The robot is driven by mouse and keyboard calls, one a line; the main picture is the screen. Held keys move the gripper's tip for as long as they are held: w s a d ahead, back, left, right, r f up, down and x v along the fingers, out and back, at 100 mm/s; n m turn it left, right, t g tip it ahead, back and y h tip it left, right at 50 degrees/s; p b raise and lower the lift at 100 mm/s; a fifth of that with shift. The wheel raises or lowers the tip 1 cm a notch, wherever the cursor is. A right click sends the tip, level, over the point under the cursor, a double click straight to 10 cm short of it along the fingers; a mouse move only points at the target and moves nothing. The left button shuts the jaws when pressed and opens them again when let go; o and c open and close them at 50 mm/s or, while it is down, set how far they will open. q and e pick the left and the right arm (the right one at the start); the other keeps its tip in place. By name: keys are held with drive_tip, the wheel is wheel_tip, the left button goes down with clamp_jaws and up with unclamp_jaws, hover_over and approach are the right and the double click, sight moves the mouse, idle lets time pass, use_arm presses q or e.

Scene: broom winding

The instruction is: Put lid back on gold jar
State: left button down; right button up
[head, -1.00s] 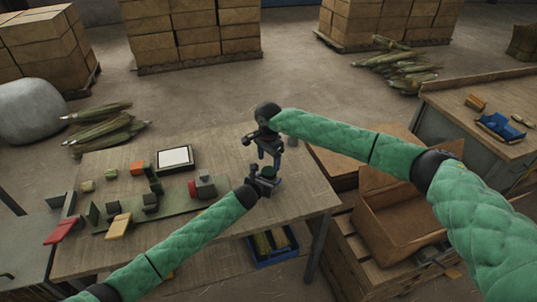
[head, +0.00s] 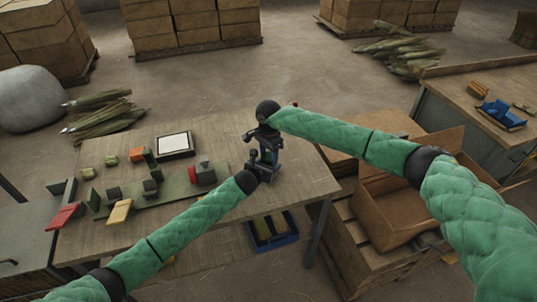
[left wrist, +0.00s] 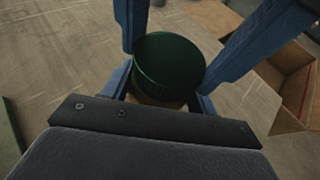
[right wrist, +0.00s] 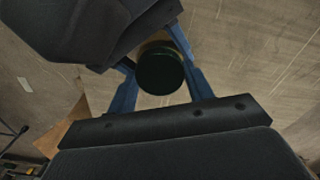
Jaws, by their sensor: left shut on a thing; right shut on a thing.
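A dark green round lid (left wrist: 168,64) sits between the blue fingers of my right gripper (head: 268,157), which come down from above in the left wrist view. The right wrist view also shows the lid (right wrist: 160,68). Part of the gold jar (left wrist: 152,101) shows just below the lid, between the fingers of my left gripper (head: 268,173). My left gripper is shut on the jar, and my right gripper is shut on the lid. The lid is right above or on the jar; I cannot tell whether they touch. In the head view the grippers hide both.
The wooden table (head: 225,228) under my grippers bears a white-topped tray (head: 175,146), a red block (head: 206,173) and several coloured pieces at left. A blue crate (head: 272,240) stands below the front edge. An open cardboard box (head: 385,215) is at right.

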drive_tip(key=m, duration=1)
drive_tip(key=shift+r, duration=0.1)
drive_tip(key=o, duration=1.1)
drive_tip(key=shift+s+a, duration=0.1)
drive_tip(key=shift+r, duration=2.2)
